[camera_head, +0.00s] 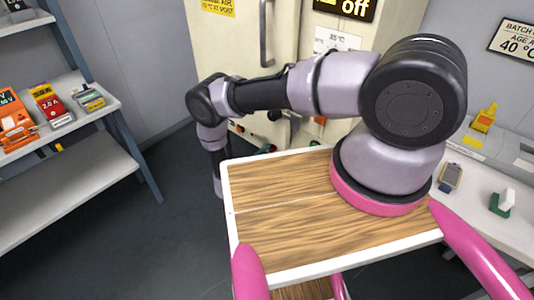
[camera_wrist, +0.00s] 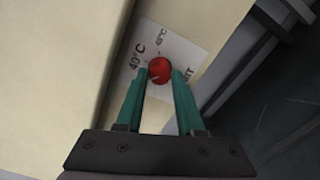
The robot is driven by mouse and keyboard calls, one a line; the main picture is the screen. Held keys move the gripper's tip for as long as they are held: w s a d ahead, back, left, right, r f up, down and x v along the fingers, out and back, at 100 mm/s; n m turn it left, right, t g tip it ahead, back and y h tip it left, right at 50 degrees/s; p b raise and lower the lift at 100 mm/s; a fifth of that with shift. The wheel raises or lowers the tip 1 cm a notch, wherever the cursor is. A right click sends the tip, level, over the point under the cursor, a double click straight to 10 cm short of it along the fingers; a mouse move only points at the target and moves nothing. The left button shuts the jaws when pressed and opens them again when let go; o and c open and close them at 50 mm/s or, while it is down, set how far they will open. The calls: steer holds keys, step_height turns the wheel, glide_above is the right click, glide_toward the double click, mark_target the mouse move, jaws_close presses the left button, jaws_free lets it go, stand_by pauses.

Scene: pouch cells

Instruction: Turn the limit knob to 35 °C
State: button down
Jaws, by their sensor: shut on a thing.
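The red limit knob (camera_wrist: 160,68) sits on a white label plate (camera_wrist: 184,48) on the cream cabinet, in the wrist view. Printed marks around it include 40 °C and a second, smaller temperature mark. Part of a word ending in "IT" shows at the right. My gripper (camera_wrist: 160,76) has its two green fingers on either side of the knob, shut on it. A short pale mark shows on the knob's face, but I cannot tell its exact setting.
The cream cabinet (camera_head: 226,40) stands at the back with a handle (camera_head: 264,35), an "off" display (camera_head: 348,9) and a 35 °C sign (camera_head: 333,40). Shelves with devices (camera_head: 70,180) stand at the left. A bench (camera_head: 480,215) is at the right. The dark floor at left is clear.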

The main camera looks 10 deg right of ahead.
steer(key=shift+n, duration=1.1)
steer(key=shift+a, duration=0.1)
steer(key=c, duration=0.5)
jaws_free()
steer(key=v, duration=1)
steer(key=shift+s+a, duration=0.25)
steer(key=shift+a, duration=0.05)
